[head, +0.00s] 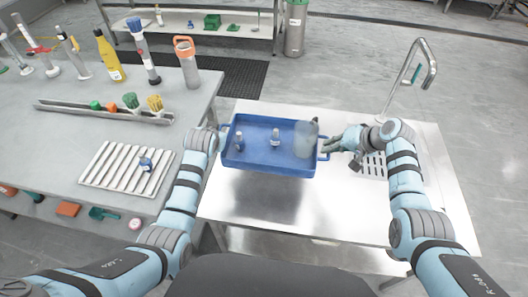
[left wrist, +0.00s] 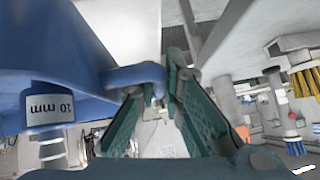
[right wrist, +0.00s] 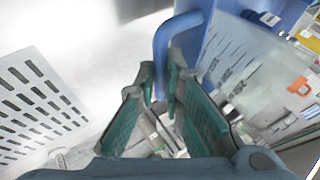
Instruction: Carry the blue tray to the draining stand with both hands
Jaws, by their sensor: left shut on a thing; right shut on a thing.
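The blue tray (head: 262,163) is level above the steel-topped stand (head: 330,215); I cannot tell whether it touches the top. It carries a clear beaker-like vessel (head: 305,140) at its right end and two small blue-and-white items (head: 275,139). My left gripper (head: 222,130) is shut on the tray's left handle, a blue loop also seen in the left wrist view (left wrist: 135,75). My right gripper (head: 328,146) is shut on the right handle, which shows in the right wrist view (right wrist: 165,45). The left fingers are mostly hidden in the head view.
A perforated drain plate (head: 374,165) and a tap (head: 420,65) are at the stand's right. The stand's front is clear.

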